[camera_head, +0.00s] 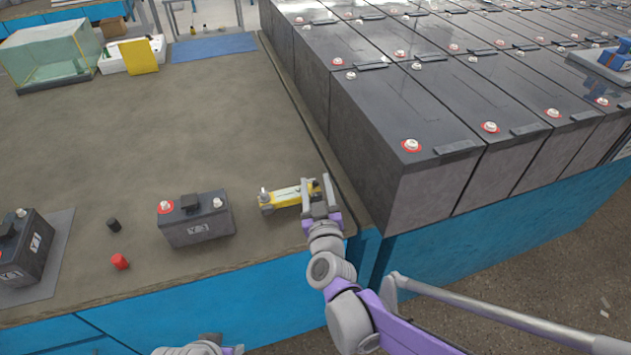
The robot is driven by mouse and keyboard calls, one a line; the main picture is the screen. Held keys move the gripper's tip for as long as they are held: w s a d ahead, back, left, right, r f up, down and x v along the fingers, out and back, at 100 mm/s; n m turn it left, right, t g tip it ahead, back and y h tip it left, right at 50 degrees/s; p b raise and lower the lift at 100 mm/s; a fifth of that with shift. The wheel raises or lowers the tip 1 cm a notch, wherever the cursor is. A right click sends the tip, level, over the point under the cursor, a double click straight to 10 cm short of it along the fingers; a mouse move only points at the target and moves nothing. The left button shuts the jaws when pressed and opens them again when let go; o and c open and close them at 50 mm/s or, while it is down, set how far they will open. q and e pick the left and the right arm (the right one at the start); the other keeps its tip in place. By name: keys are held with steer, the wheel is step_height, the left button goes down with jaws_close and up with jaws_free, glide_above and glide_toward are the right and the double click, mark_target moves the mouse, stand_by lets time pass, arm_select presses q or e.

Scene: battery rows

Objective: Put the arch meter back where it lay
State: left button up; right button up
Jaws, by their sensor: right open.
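The yellow arch meter (287,196) with grey ends lies on the brown bench top near its right front corner. My right gripper (318,187) is open at the meter's right end. Its fingers overlap that end in the picture and partly hide it; I cannot tell whether they touch it. Only a grey piece of my left arm shows at the bottom edge, and its fingers are not seen.
A black battery (197,226) stands left of the meter, with a black cap (114,226) and a red cap (120,262) nearby. Another battery (24,247) stands on a grey mat. Tall battery rows (430,190) stand on the right. A blue mat (213,47) lies at the back; mid-bench is clear.

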steer(key=s+d+p, duration=0.1)
steer(key=s+p, duration=0.1)
steer(key=s, duration=0.9)
steer(key=s+d+f+m+g, duration=0.1)
steer(key=s+d+f+g, duration=0.3)
steer(key=s, duration=0.3)
steer(key=s+d+f+m+g+h, duration=0.1)
steer(key=s+d+f+g, duration=0.3)
steer(key=s+d+g, duration=0.1)
steer(key=s+d+f+m+g+h, duration=0.1)
steer(key=s+d+f+g, duration=0.2)
steer(key=s+d, duration=0.4)
steer(key=shift+s+f+g, duration=0.4)
steer(key=shift+s+g, duration=0.3)
steer(key=shift+s, duration=0.25)
steer(key=shift+w+a, duration=0.1)
steer(key=shift+w, duration=0.05)
